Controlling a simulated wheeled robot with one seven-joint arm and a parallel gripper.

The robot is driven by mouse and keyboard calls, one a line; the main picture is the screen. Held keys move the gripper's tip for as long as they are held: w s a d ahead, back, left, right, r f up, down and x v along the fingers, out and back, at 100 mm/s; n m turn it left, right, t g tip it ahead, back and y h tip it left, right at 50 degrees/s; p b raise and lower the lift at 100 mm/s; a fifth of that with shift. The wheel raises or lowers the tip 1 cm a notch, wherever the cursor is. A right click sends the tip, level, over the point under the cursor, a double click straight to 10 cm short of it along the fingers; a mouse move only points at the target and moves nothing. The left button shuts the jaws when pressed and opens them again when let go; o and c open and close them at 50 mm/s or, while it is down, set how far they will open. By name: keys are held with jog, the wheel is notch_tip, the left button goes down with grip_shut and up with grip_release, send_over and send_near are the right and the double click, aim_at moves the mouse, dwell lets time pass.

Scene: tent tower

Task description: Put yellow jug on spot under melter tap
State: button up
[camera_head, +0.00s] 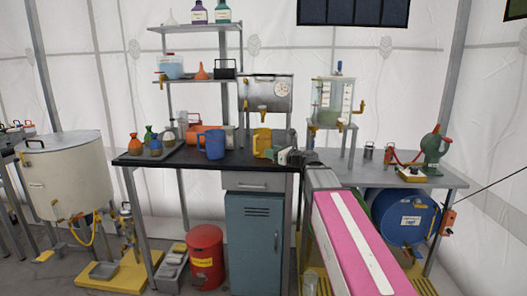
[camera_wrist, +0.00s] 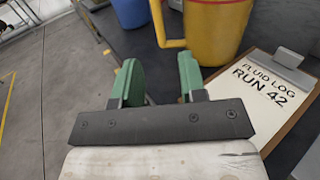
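The yellow jug (camera_head: 262,140) stands upright on the black bench top, to the right of a blue jug (camera_head: 212,144). In the wrist view the yellow jug (camera_wrist: 215,32) is just beyond my gripper, with its handle on the left side. My gripper (camera_wrist: 160,78) is open, with its two green fingers apart and nothing between them. In the head view my gripper (camera_head: 286,156) is at the bench's front edge, right beside the jug. A metal tank with a dial (camera_head: 257,90) and a brass tap (camera_head: 262,107) stands behind the jug; I cannot tell whether it is the melter. No marked spot is clearly visible.
A clipboard reading "FLUID LOG RUN 42" (camera_wrist: 268,92) lies right of the jug. Several flasks (camera_head: 154,147), an orange jug (camera_head: 192,132) and the blue jug occupy the bench's left part. A large pot with a tap (camera_head: 68,180) stands far left. A clear-walled tank (camera_head: 332,100) stands right.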

jog(key=shift+v, duration=0.95)
